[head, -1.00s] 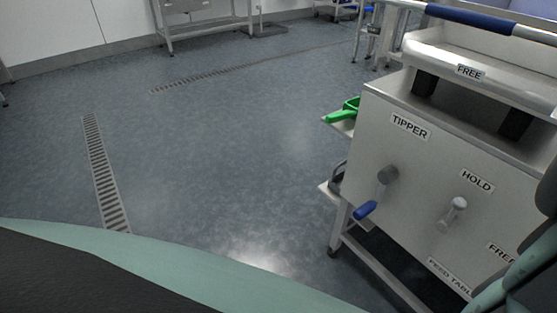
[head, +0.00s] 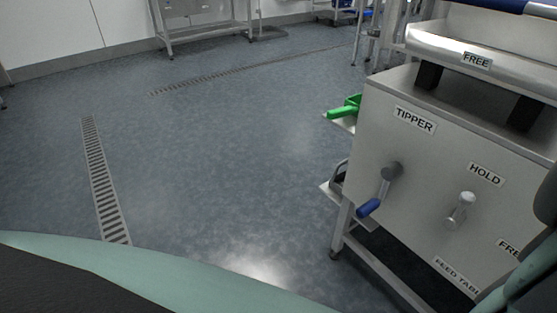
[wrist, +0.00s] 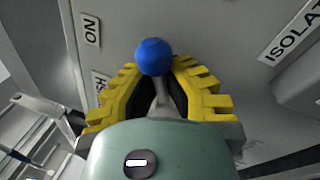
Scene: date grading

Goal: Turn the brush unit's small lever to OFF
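In the wrist view, a small lever with a blue ball knob (wrist: 154,57) and a thin grey stem stands out from a grey panel. My gripper (wrist: 156,72) has its yellow, ridged fingers on either side of the knob and stem, very near them. Whether the fingers press on the lever cannot be told. No OFF label can be read. The head view does not show my gripper or this lever.
In the head view, a grey cabinet (head: 430,165) at right carries a TIPPER label, a blue-gripped lever (head: 378,192) and a grey HOLD lever (head: 460,210). A green scoop-like item (head: 345,108) sits on a side shelf. Open floor (head: 220,150) lies left. An ISOLAT... label (wrist: 290,33) is cut off.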

